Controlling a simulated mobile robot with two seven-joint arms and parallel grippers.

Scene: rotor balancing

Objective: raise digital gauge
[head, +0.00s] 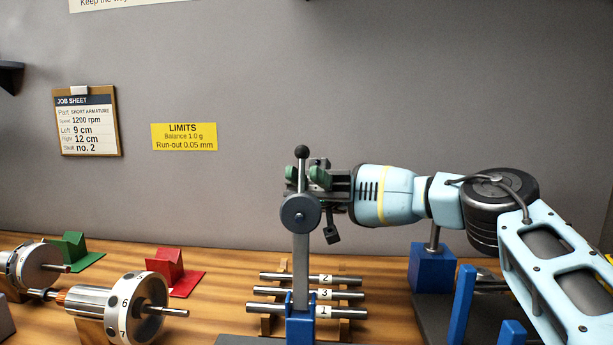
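A grey upright (301,262) rises from a blue block (300,325) at the bottom centre. It carries a dark round disc (299,212) and a black ball knob (302,152) on top. I see no display, so I cannot tell whether this is the digital gauge. My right gripper (306,176) comes in from the right, level with the part between disc and knob. Its green finger pads show on both sides of that part, which partly hides them; contact and closure are unclear. A small dark piece (332,234) hangs below the gripper. My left gripper is not in view.
Numbered shafts (345,295) lie on wooden rests beside the upright. Silver rotors (110,308), a red block (178,275) and a green block (78,250) stand left. A blue stand (432,270) and blue posts (461,305) are near my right arm. The wall holds a job sheet (87,125).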

